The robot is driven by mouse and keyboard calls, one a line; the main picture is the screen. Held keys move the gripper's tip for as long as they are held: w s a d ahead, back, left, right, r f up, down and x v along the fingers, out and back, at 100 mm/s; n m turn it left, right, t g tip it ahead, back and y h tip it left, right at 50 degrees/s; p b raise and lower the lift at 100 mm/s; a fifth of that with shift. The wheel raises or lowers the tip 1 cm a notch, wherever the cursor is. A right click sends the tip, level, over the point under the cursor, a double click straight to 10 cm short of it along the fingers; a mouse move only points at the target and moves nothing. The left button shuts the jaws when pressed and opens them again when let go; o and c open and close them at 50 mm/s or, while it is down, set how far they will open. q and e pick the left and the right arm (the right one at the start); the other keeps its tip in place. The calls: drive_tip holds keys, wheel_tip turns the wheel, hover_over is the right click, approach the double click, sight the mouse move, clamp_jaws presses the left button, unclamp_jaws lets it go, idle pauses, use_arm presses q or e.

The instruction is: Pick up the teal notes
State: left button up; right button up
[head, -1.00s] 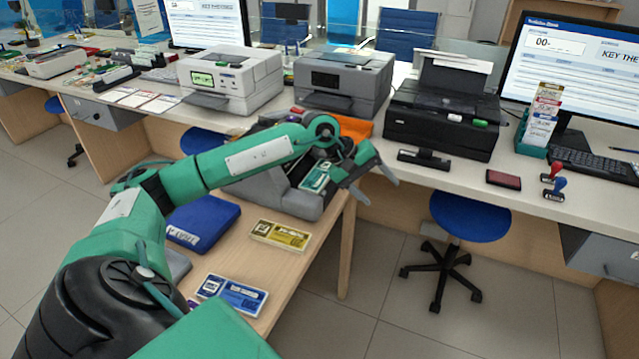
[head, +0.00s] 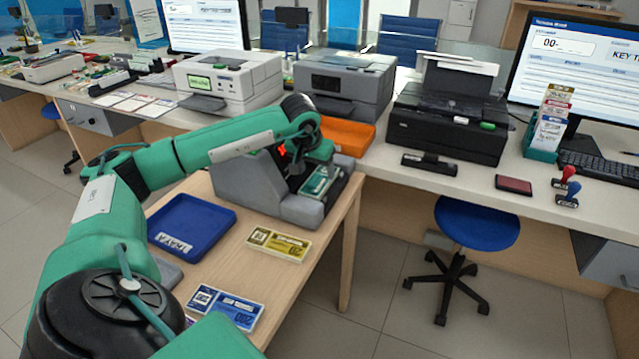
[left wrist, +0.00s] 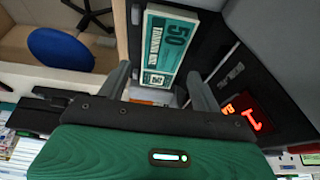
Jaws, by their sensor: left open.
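The teal notes (head: 320,182), a banded stack marked 50, lie in the front pocket of the grey note-counting machine (head: 265,190) on the low wooden table. The left wrist view shows the notes (left wrist: 168,42) just beyond the fingertips. My left gripper (left wrist: 159,72) is open and empty, its two fingers apart with the near end of the stack in line between them. In the head view the gripper (head: 313,158) is over the machine's front, its fingers hard to make out. My right gripper is not in view.
A blue tray (head: 190,224), yellow notes (head: 279,244) and blue notes (head: 226,307) lie on the low table. An orange tray (head: 345,136) and a black printer (head: 449,125) are on the counter behind. The machine's red display (left wrist: 248,114) is close to one finger.

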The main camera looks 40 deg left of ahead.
sight(320, 179)
use_arm(q)
drive_tip(key=x, duration=0.5)
drive_tip(key=shift+w+a+f, duration=0.1)
drive_tip(key=shift+w+a, duration=0.15)
drive_tip(key=c, duration=0.9)
drive_tip(key=shift+o, duration=0.2)
